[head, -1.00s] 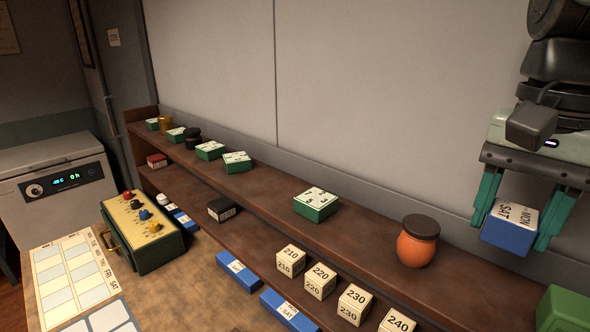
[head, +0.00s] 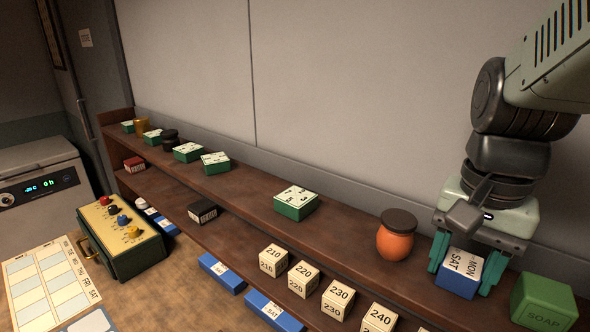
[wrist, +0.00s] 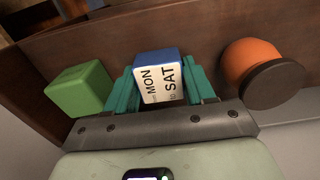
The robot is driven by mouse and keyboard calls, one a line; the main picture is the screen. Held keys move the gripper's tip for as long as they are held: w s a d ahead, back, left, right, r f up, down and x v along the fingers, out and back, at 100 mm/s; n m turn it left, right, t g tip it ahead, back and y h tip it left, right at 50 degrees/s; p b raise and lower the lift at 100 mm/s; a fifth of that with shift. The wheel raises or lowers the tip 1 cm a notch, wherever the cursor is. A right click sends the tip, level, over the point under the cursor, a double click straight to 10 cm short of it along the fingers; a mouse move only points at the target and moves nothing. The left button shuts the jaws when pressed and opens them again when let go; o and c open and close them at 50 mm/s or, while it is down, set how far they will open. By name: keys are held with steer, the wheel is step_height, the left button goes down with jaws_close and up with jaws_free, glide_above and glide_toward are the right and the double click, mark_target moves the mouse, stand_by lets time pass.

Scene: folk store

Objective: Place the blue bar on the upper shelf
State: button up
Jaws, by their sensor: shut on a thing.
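The blue bar (head: 456,281) has a white label reading MON and SAT. My gripper (head: 466,275) points down and is shut on it, with a teal finger on each side. The bar is at the upper shelf (head: 350,240), between the orange jar and the green soap block. I cannot tell whether its underside touches the shelf. In the wrist view the bar (wrist: 157,64) sits between the fingers, label towards the camera, over the brown shelf.
An orange jar with a dark lid (head: 396,240) stands left of the bar, and a green soap block (head: 544,302) right of it. A green box (head: 296,204) stands farther left. Numbered cubes (head: 304,277) line the lower shelf. The wall (head: 350,90) rises behind.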

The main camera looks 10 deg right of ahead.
mark_target(464, 262)
steer(key=o, duration=1.1)
step_height(464, 262, up, 12)
steer(key=shift+r, duration=0.15)
